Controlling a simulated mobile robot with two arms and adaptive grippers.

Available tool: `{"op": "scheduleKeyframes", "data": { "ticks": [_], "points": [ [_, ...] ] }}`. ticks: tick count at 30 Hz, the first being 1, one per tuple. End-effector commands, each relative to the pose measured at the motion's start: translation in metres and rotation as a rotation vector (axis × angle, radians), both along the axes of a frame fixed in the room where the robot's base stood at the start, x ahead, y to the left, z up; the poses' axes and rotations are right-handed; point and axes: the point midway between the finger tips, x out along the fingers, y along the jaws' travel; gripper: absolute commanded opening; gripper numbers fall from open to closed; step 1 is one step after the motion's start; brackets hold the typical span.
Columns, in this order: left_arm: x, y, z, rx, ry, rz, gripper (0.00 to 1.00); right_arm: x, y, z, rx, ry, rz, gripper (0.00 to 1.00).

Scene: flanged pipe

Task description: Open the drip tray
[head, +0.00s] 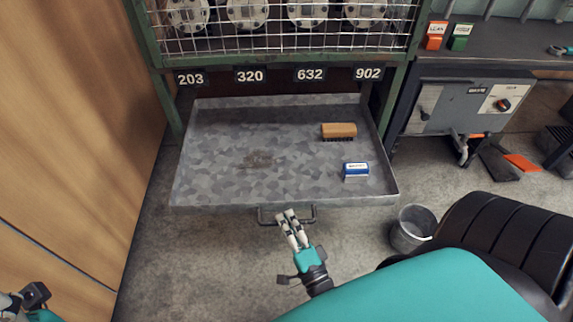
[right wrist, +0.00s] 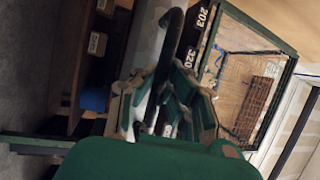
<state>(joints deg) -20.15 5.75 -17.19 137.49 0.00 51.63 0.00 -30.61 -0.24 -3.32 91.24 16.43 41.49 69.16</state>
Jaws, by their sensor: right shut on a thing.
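The drip tray (head: 225,150), a shallow grey mottled metal tray, extends out from under the green rack in the head view. Its dark bar handle (head: 268,221) is on the front wall. My right gripper (head: 286,217) is shut on this handle. In the right wrist view the dark handle bar (right wrist: 172,45) passes between the fingers of the right gripper (right wrist: 165,100). A wooden-backed brush (head: 339,131) and a small blue and white box (head: 355,170) lie in the tray at the right. Part of my left gripper (head: 32,298) shows at the lower left corner; its fingers are unclear.
A wire-mesh rack (head: 280,30) with flanged parts stands above the tray, with number plates beneath it. A wooden panel (head: 75,130) is close on the left. A grey bucket (head: 411,230) and a black seat (head: 500,235) stand at the right.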

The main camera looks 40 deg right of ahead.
Motion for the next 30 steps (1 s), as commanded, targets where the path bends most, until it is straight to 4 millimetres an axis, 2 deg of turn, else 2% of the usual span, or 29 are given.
{"op": "scheduleKeyframes", "data": {
  "ticks": [6,16,18,23,30],
  "points": [
    [0.0001,-0.0001,0.0028,0.000,0.000,0.000,0.40,-0.0095,0.0042,-0.0032,-0.002,0.009,-0.001,0.00],
    [0.0002,-0.0003,0.0025,0.000,0.001,0.000,0.40,-0.0098,0.0045,-0.0038,-0.001,0.009,-0.001,0.00],
    [0.0002,-0.0003,0.0024,0.000,0.001,-0.001,0.40,-0.0097,0.0045,-0.0039,-0.001,0.009,-0.001,0.14],
    [0.0003,-0.0004,0.0025,0.000,0.002,-0.001,0.40,-0.0092,0.0047,-0.0026,-0.001,0.006,-0.001,0.35],
    [0.0001,0.0000,0.0035,0.000,-0.001,0.000,0.40,-0.0087,0.0049,-0.0013,0.000,0.003,0.000,0.36]
  ]
}}
